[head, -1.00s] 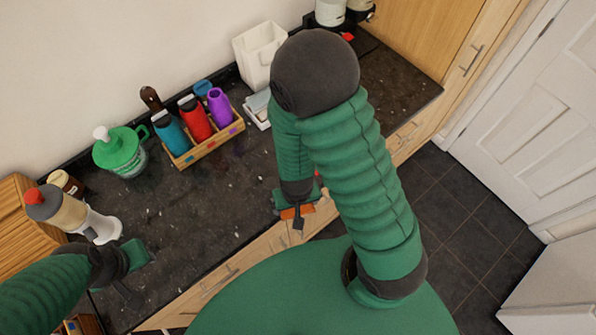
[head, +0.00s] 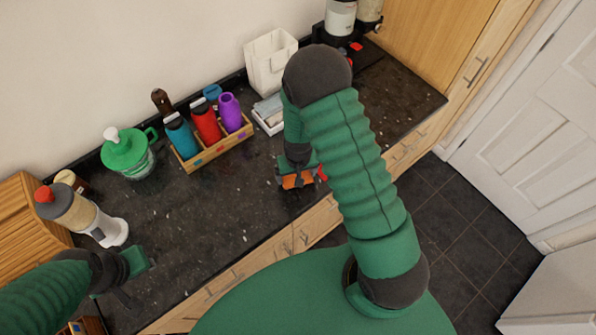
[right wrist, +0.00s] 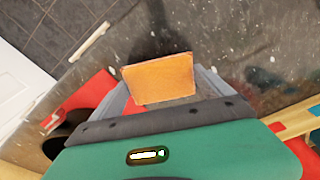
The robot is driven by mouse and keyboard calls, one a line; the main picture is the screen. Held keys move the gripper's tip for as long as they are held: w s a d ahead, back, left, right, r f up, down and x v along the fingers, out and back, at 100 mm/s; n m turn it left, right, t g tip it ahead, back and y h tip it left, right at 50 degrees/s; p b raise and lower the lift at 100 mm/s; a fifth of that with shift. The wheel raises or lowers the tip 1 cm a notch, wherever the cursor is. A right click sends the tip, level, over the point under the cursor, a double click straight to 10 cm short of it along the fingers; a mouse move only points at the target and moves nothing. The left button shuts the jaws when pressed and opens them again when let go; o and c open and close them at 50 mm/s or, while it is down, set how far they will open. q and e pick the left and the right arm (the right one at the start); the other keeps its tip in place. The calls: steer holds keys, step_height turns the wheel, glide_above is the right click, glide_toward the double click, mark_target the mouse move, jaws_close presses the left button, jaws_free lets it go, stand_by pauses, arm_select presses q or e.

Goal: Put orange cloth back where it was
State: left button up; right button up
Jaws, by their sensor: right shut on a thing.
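The orange cloth (head: 297,181) is a small flat folded piece held in my right gripper (head: 294,178), over the dark counter near its front edge. In the right wrist view the cloth (right wrist: 160,78) sits between the two grey fingers of the right gripper (right wrist: 162,95), which are shut on it. Whether the cloth touches the counter I cannot tell. My left gripper (head: 135,275) is at the lower left over the counter, near the front edge; its fingers are too small and dark to judge.
A wooden tray (head: 217,148) holds teal, red and purple bottles. A red thing (right wrist: 78,105) lies beside my right gripper. The middle counter is clear.

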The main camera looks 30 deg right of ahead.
mark_target(304, 173)
steer(key=shift+w, duration=0.1)
steer(key=shift+d+f+b, duration=0.3)
steer(key=shift+d+f, duration=0.15)
steer(key=shift+d, duration=0.35)
steer(key=o, duration=1.1)
steer(key=shift+d+f, duration=0.1)
steer(key=shift+d, duration=0.5)
steer(key=shift+c, duration=0.2)
steer(key=shift+a, duration=0.3)
steer(key=shift+a+r, duration=0.4)
steer(key=shift+a, duration=0.25)
steer(key=r, duration=0.2)
steer(key=shift+a+r, duration=0.25)
steer(key=shift+r, duration=0.05)
step_height(304, 173, up, 9)
steer(key=s+d, duration=0.1)
steer(key=s, duration=0.1)
steer(key=s+a+r+n+t, duration=0.2)
steer(key=s+a+r+n, duration=0.2)
steer(key=s+a+r, duration=0.35)
arm_select(q)
steer(key=s+b+x, duration=0.2)
steer(key=b+x, duration=0.7)
steer(key=shift+d+f, duration=0.3)
steer(key=shift+d, duration=0.1)
arm_select(e)
step_height(304, 173, down, 9)
steer(key=shift+w+g+y, duration=0.2)
steer(key=shift+g+y, duration=0.1)
